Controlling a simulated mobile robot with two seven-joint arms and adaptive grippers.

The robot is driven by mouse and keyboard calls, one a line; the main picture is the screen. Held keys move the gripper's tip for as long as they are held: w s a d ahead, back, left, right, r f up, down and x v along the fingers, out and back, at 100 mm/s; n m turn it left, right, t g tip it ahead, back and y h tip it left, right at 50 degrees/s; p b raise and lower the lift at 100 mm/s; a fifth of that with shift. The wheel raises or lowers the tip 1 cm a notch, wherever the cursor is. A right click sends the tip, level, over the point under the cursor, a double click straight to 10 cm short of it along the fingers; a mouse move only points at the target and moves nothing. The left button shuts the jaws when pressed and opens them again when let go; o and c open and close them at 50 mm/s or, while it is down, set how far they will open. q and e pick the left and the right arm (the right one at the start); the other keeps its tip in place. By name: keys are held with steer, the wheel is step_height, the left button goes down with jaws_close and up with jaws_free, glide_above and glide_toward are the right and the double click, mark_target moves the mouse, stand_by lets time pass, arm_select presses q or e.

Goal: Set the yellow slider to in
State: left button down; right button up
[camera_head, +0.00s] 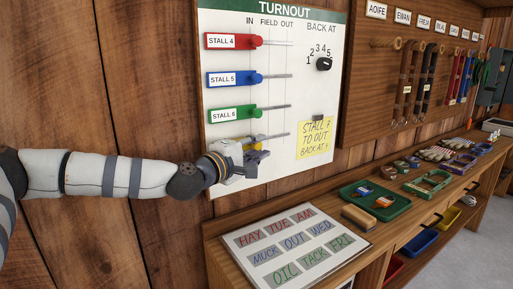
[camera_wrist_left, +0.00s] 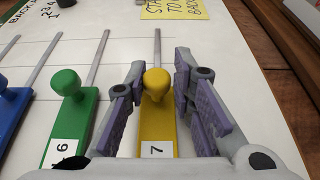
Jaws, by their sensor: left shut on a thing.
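The yellow slider (camera_wrist_left: 157,82), with a white label 7, is the lowest of the sliders on the white TURNOUT board. In the head view it (camera_head: 260,137) is mostly hidden by my left gripper (camera_head: 253,156). In the left wrist view the purple-padded fingers of the left gripper (camera_wrist_left: 160,72) stand on either side of the yellow knob, shut on it. The yellow knob is about level with the green knob (camera_wrist_left: 65,82), near the IN column, with bare rod beyond it. My right gripper is not in view.
Red (camera_head: 257,40), blue (camera_head: 256,78) and green sliders sit above on the board. A black dial (camera_head: 324,64) and a yellow note (camera_head: 315,138) are at its right. A wooden bench below holds a word board (camera_head: 283,247) and a green tray (camera_head: 352,207).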

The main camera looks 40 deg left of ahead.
arm_select(q)
steer(key=c, duration=1.5)
jaws_free()
steer(key=shift+a+r, duration=0.1)
steer(key=shift+r, duration=0.35)
steer(key=shift+o, duration=0.2)
steer(key=shift+s+f, duration=0.1)
steer(key=shift+f, duration=0.05)
steer(key=s, duration=1.2)
